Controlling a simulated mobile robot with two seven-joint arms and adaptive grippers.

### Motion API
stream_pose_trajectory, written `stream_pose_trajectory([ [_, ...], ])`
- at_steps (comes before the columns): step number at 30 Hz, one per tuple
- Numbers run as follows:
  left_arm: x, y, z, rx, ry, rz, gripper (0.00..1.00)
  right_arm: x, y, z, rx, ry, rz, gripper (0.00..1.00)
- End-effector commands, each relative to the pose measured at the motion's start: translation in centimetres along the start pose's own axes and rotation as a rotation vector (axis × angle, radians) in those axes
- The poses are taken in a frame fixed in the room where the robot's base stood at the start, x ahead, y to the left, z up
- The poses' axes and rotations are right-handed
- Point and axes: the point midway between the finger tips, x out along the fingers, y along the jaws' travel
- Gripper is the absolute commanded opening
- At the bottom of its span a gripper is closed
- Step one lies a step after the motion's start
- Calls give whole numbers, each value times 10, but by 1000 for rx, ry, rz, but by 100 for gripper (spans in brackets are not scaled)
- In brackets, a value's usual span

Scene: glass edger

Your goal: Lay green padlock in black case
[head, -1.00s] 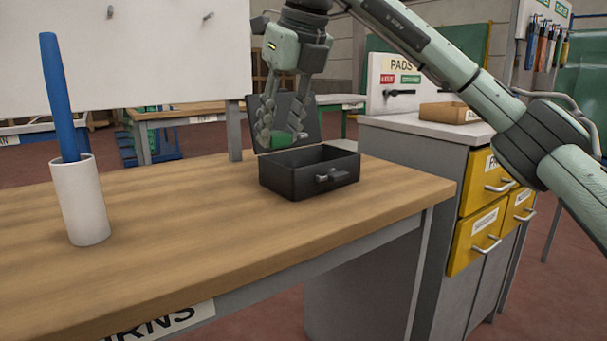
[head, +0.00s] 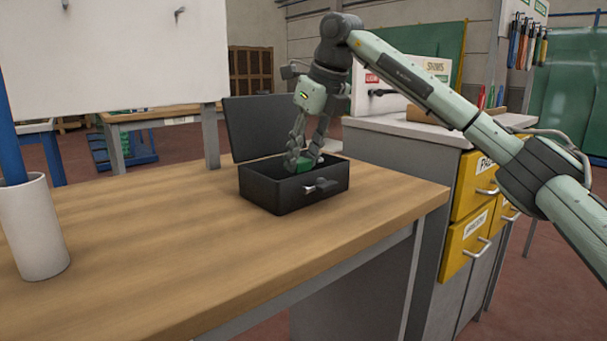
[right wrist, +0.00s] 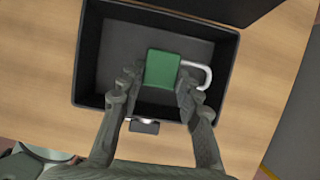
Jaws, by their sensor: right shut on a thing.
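The green padlock (right wrist: 161,69) with its silver shackle (right wrist: 201,73) shows in the right wrist view between my right fingers, and in the head view (head: 304,164) it is partly hidden. My right gripper (head: 304,162) is shut on the padlock's body and points down into the opening of the black case (head: 279,195). The case stands on the wooden bench with its lid (head: 262,125) raised. In the right wrist view the case's grey floor (right wrist: 118,52) shows around the padlock. I cannot tell whether the padlock touches the floor. My left gripper is not in view.
A white cup (head: 34,228) holding a blue rod (head: 10,140) stands at the left on the bench (head: 170,250). The bench between cup and case is clear. A grey cabinet with yellow drawers (head: 468,232) stands to the right.

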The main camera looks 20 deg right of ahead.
Motion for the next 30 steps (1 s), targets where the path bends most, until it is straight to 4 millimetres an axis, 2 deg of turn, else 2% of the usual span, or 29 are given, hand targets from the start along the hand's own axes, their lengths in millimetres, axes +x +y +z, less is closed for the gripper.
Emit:
stream_pose_trajectory([
  [5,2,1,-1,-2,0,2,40,12,-2,-5,-1,1,0,2],
  [11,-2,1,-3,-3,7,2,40,37,-2,-16,1,1,0,2],
  [22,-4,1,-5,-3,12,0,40,42,-2,-17,0,-1,0,2],
  [23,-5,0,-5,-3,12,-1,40,41,-2,-17,0,-1,0,36],
  [27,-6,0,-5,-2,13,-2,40,41,-2,-17,0,0,0,53],
  [30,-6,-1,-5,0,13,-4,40,41,-2,-17,0,0,0,54],
])
